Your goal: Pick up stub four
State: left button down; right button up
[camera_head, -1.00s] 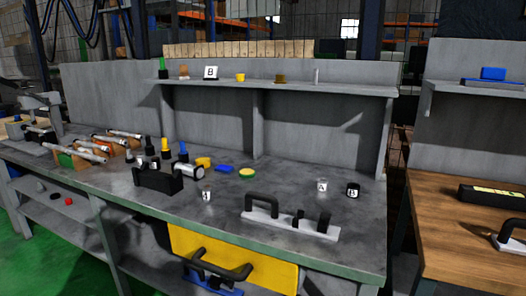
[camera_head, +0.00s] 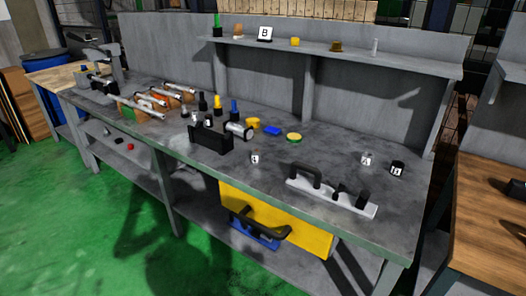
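None of the visible small pieces can be surely named as stub four, because the labels are too small to read with certainty. A small labelled cylinder (camera_head: 255,158) stands near the front edge of the grey workbench (camera_head: 330,152). A pale labelled cylinder (camera_head: 366,159) and a dark labelled piece (camera_head: 397,168) stand towards its right end. Several silver shafts (camera_head: 150,99) lie on orange and green supports at the left. Neither of my grippers is in view.
A black block (camera_head: 210,138) and a grey plate with black handles (camera_head: 332,196) occupy the bench. A raised shelf (camera_head: 345,53) runs along the back. A yellow panel (camera_head: 275,218) sits below. Green floor (camera_head: 60,220) is open at front left. A wooden table (camera_head: 490,230) stands right.

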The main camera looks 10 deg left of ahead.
aim_at(256, 155)
jog(key=i+j, duration=0.15)
jog(key=j, duration=0.2)
jog(key=i+j, duration=0.2)
jog(key=j, duration=0.15)
jog(key=i+j, duration=0.15)
jog(key=j, duration=0.2)
jog(key=i+j+z, duration=0.15)
jog(key=j+z, duration=0.15)
jog(key=i+j+z, duration=0.1)
jog(key=j+z, duration=0.25)
jog(key=j, duration=0.2)
